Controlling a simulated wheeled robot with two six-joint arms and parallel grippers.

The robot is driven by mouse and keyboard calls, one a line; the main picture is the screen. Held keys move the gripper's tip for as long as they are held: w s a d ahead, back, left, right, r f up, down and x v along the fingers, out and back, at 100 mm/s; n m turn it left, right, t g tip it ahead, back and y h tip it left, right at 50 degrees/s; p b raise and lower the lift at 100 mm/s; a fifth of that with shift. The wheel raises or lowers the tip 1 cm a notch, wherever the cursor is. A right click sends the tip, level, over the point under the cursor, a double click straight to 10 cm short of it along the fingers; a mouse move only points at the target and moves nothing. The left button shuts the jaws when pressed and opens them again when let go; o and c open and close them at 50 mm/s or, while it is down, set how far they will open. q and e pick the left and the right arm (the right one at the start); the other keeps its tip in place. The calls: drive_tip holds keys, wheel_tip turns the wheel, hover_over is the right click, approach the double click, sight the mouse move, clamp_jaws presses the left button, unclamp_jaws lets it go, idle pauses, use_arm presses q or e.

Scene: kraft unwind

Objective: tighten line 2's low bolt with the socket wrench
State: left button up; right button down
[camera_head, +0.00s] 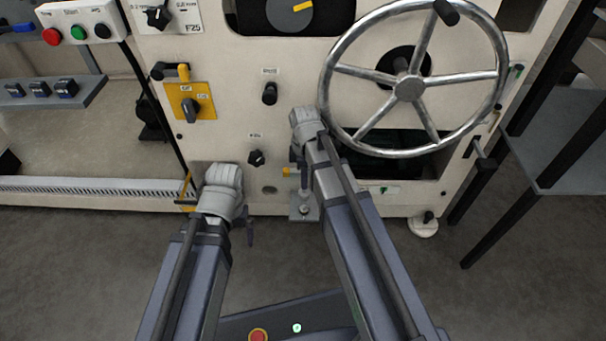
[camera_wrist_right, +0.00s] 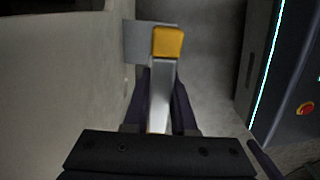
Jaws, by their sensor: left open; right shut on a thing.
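My right gripper (camera_wrist_right: 160,112) is shut on the socket wrench, a silver bar with a yellow end (camera_wrist_right: 168,42). In the head view the wrench's yellow end (camera_head: 289,170) shows just left of my right wrist, low on the machine's front. Below it a grey foot plate (camera_head: 298,214) carries a round bolt-like head (camera_head: 304,209); I cannot tell whether this is line 2's low bolt or whether the wrench touches it. A grey plate (camera_wrist_right: 137,42) also lies beyond the wrench in the wrist view. My left gripper (camera_head: 249,235) is open, low at the left, mostly hidden behind its wrist.
A large handwheel (camera_head: 408,88) stands right of my right arm. Small black knobs (camera_head: 256,157) and a yellow switch plate (camera_head: 190,103) sit on the cream machine front. A grey table (camera_head: 565,140) is at the right. The floor in front is clear.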

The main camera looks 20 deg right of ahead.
sight(304, 191)
drive_tip(key=shift+f+b, duration=2.5)
drive_tip(key=shift+b, duration=0.05)
drive_tip(key=shift+f+b, duration=0.85)
idle(0.9)
drive_tip(key=shift+m, duration=1.2)
drive_tip(key=shift+f+m, duration=0.1)
drive_tip(key=shift+m, duration=0.8)
